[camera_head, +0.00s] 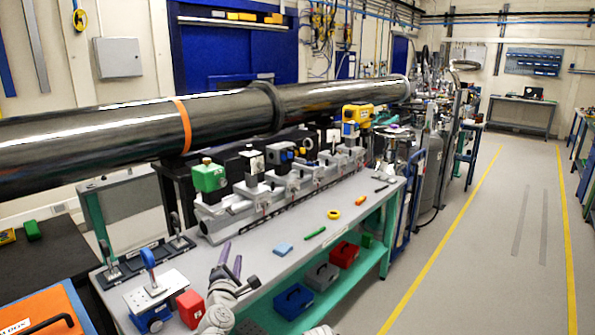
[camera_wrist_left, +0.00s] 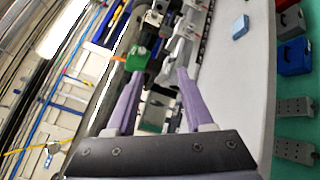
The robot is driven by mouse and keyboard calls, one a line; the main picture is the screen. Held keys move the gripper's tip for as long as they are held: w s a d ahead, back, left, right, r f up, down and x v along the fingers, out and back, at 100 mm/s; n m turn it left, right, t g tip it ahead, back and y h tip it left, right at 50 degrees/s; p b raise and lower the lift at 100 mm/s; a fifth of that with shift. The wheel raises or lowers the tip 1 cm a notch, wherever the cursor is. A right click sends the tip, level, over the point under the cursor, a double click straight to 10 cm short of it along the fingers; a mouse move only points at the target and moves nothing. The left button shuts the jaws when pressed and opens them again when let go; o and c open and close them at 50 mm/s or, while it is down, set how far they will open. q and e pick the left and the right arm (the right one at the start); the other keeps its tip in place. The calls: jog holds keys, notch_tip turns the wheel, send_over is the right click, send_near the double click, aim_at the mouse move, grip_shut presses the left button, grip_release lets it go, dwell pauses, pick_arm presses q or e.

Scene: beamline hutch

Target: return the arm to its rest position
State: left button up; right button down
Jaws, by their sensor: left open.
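My left gripper (camera_head: 231,259) is over the front left part of the grey bench (camera_head: 262,262) in the head view. Its two purple fingers are apart, with nothing between them that I can see gripped. The left wrist view shows the same open fingers (camera_wrist_left: 156,84), with the optical rail and a green box-shaped unit (camera_wrist_left: 137,60) beyond them. A small part of another grey arm link, likely mine, shows at the bottom edge of the head view. My right gripper is not in view.
A blue pad (camera_head: 283,249), a green marker (camera_head: 315,233) and yellow tape (camera_head: 333,214) lie to the right. Toolboxes (camera_head: 293,301) sit on the lower shelf. The floor at right is clear.

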pick_arm(q)
jog(key=s+d+f+m+g+h, duration=0.3)
jog(key=d+f+m+g, duration=0.1)
jog(key=f+m, duration=0.35)
jog(key=s+d+f+m+g+h, duration=0.2)
jog(key=s+d+f+m+g, duration=0.25)
jog(key=m, duration=0.45)
jog(key=s+a+f+m+g+y, duration=0.2)
jog(key=s+a+f+m+g, duration=0.15)
jog(key=s+f, duration=0.2)
jog(key=s+a+f+m+g+y, duration=0.2)
jog(key=s+a+f+m+g, duration=0.15)
jog(key=s+f+g, duration=0.2)
jog(key=s+d+r+m+g+y+p, duration=0.1)
jog(key=s+d+r+m+p, duration=0.3)
jog(key=d, duration=0.7)
jog(key=s+r+p, duration=0.2)
jog(key=s+r, duration=0.1)
jog(key=s, duration=0.1)
jog(key=shift+s+m, duration=0.25)
jog(key=shift+m, duration=0.1)
